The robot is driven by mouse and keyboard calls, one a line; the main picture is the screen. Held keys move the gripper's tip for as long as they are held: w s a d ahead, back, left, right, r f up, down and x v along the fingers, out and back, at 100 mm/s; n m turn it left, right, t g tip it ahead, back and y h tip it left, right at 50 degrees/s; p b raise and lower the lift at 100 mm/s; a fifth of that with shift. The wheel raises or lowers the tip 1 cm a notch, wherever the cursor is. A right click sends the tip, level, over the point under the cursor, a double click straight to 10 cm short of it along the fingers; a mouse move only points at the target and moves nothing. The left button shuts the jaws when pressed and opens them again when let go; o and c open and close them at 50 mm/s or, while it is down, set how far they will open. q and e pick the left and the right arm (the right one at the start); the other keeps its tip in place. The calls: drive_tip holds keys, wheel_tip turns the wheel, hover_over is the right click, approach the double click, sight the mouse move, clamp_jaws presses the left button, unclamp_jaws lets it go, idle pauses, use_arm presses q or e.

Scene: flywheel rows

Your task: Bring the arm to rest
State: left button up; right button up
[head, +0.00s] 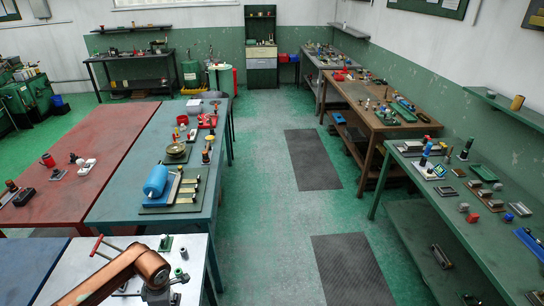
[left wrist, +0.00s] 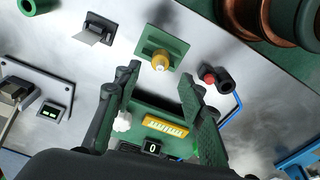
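My copper-coloured left arm comes in at the lower left of the head view, over the pale metal table (head: 80,262). Its dark gripper (head: 160,292) is at the bottom edge there, partly cut off. In the left wrist view, the two green-padded fingers of the left gripper (left wrist: 163,104) stand apart with nothing held between them. Beyond and below the fingers is a green panel with a yellow strip (left wrist: 166,127), a white knob (left wrist: 121,122) and a small display reading 0 (left wrist: 152,147). I cannot tell how high the fingers are above it. My right gripper is in neither view.
A green plate with a yellow knob (left wrist: 160,62) and a black cylinder with a red end (left wrist: 217,79) lie near the fingers. A teal table (head: 128,185) with a blue tank (head: 155,181) stands behind.

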use_arm(q)
drive_tip(key=f, duration=0.4)
drive_tip(key=f+p, duration=0.1)
drive_tip(key=f, duration=0.1)
drive_tip(key=shift+s+a+f, duration=0.2)
drive_tip(key=shift+a+f, duration=0.05)
drive_tip(key=shift+f, duration=0.1)
drive_tip(key=shift+w+a, duration=0.1)
wheel_tip(320, 180, up, 3)
drive_tip(key=shift+r+b, duration=0.1)
drive_tip(key=shift+b, duration=0.65)
drive_tip(key=s+d+r+b, duration=0.3)
drive_tip(key=s+d+r, duration=0.6)
drive_tip(key=d+r, duration=0.15)
drive_tip(key=w+d+m+t+b, duration=0.1)
drive_tip(key=w+d+m, duration=0.1)
drive_tip(key=m, duration=0.8)
drive_tip(key=w+d+f+m+h+b, duration=0.1)
drive_tip(key=w+d+m, duration=0.2)
drive_tip(key=m, duration=0.8)
drive_tip(key=shift+w+d+f+m+t+b, duration=0.2)
drive_tip(key=shift+w+d+m+t+b, duration=0.15)
drive_tip(key=shift+w, duration=0.85)
drive_tip(key=shift+d, duration=0.1)
